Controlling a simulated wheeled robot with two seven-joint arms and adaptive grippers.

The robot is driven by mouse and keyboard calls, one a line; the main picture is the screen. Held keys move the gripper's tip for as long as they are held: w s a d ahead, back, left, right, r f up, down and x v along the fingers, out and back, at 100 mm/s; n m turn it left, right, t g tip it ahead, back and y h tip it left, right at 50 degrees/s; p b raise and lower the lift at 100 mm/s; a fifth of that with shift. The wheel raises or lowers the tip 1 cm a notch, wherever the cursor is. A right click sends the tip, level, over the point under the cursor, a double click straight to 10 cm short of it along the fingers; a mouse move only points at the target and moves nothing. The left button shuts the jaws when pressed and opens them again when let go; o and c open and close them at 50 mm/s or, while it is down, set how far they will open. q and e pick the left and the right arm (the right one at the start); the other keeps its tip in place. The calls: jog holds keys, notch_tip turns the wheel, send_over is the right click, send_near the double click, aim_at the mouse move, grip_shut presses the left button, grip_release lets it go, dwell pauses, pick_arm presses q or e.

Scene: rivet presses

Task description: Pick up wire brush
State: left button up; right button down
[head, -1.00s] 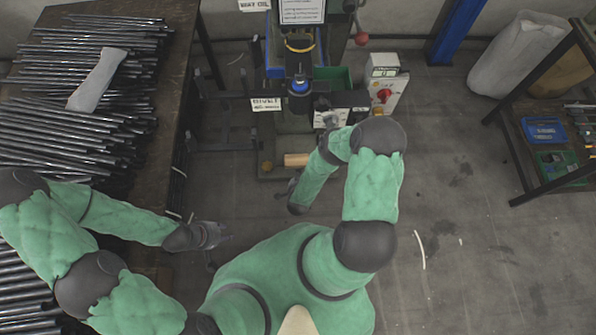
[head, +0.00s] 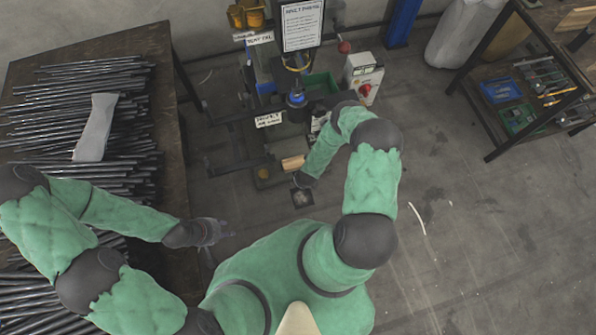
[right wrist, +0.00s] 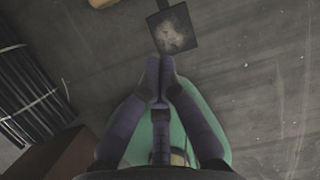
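I cannot pick out the wire brush for certain. Several small tools, some with yellow parts (head: 551,97), lie on the rack at the right in the head view, too small to tell apart. My right gripper (right wrist: 160,75) points down over the floor in the right wrist view, its fingertips together with nothing visible between them. In the head view it is a dark shape (head: 303,181) in front of the press. My left gripper (head: 216,232) hangs beside the right edge of the rod table; its finger opening is unclear.
The rod table (head: 165,60) stands at left with a grey piece (head: 96,127) on the rods. The press (head: 297,97) is ahead, with a dark plate (head: 302,197) low before it. The tool rack (head: 489,156) holds blue (head: 500,90) and green (head: 519,118) bins. Floor between is clear.

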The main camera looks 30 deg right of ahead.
aim_at(294, 164)
jog(key=w+d+f+m+b, duration=0.1)
jog(key=w+f+m+b, duration=0.1)
jog(key=w+f+b, duration=0.3)
jog(key=shift+x, duration=2.2)
jog(key=shift+w, duration=0.1)
jog(key=shift+w+d+r+b, duration=0.1)
jog(key=shift+w+d+b, duration=0.15)
jog(key=shift+w+b, duration=0.4)
